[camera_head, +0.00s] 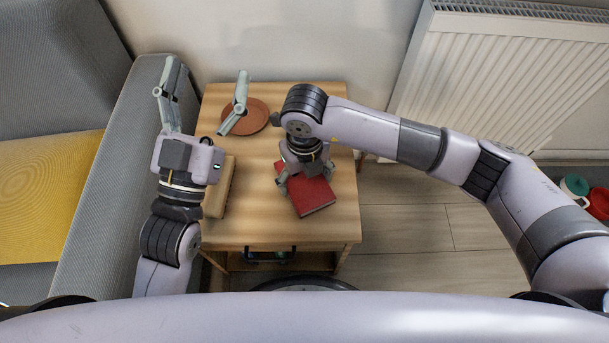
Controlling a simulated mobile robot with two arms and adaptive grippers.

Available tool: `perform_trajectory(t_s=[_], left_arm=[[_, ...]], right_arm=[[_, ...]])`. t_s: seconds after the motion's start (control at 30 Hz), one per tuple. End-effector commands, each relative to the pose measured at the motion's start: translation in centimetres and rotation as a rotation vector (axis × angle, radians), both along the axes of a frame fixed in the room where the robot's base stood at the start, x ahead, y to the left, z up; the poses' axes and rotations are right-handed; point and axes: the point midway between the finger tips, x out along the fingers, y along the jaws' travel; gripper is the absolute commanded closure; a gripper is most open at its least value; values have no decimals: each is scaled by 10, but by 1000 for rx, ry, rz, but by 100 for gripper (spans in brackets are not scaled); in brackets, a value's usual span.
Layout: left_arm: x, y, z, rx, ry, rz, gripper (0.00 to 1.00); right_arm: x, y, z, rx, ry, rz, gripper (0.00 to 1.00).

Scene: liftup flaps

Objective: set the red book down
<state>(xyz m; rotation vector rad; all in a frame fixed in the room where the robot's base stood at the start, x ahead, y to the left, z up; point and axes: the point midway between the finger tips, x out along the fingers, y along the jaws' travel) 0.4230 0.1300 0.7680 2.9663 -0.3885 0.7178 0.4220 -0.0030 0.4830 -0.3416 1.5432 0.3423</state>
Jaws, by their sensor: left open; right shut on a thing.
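The red book (313,196) is at the right half of the wooden side table (262,228), lying flat and slightly turned. My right gripper (298,183) points down over the book and is shut on it; the wrist hides the book's far part. I cannot tell whether the book touches the tabletop or is held just above it. My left gripper (207,95) is open and empty, its fingers spread wide over the table's far left side.
A round terracotta-coloured plate (256,117) lies at the back of the table, partly behind a left finger. A tan block-like object (219,190) lies on the left, partly hidden by my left wrist. A grey sofa (110,180) stands left, a radiator (490,80) back right.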

Motion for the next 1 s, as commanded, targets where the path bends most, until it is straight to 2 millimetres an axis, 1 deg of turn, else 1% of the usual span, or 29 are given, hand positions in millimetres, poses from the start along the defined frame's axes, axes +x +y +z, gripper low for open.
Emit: perform_trajectory(t_s=[0.07,0.1,0.37,0.77,0.87,1.0], left_arm=[[-1,0,1,-3,-11,-1,26],[-1,0,3,-5,-15,-1,26],[-1,0,2,-4,-13,-1,26],[0,-1,1,-1,-1,-1,26],[5,1,-8,16,61,5,26],[12,2,-31,52,192,13,26]], right_arm=[[0,0,-1,0,-1,0,60],[0,0,-1,0,0,0,24],[0,0,-1,0,0,-1,7],[0,0,1,0,0,-1,7],[1,0,8,1,-2,0,7],[1,0,29,1,-3,1,7]])
